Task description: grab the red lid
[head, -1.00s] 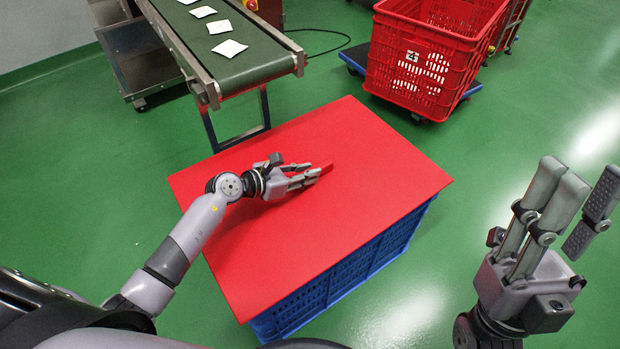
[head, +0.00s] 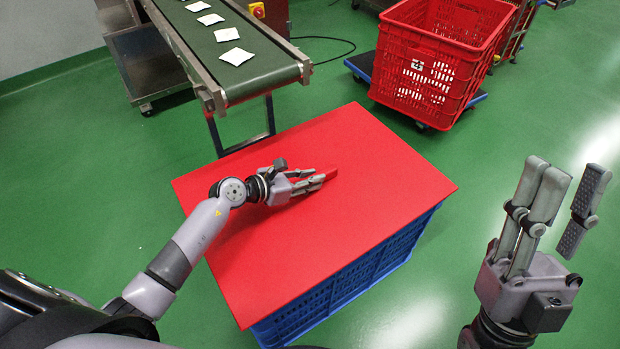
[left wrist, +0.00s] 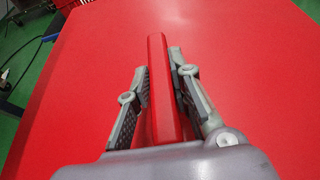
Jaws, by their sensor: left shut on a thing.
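The red lid (head: 370,150) is a flat sheet lying on top of a blue crate (head: 345,292). My left gripper (head: 322,180) is over the middle of the lid, shut on a raised red handle (head: 331,173) there. In the left wrist view the handle (left wrist: 164,85) stands between the two sides of the left gripper (left wrist: 163,90), with the flat lid (left wrist: 245,70) around it. The lid lies level on the crate. My right gripper (head: 560,205) is open and empty at the right, over the floor, away from the lid.
A conveyor (head: 245,75) carrying several white packets (head: 237,56) stands behind the lid at the upper left. A red crate (head: 425,75) sits on a blue dolly (head: 362,66) at the back. Green floor (head: 500,130) is clear at the right.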

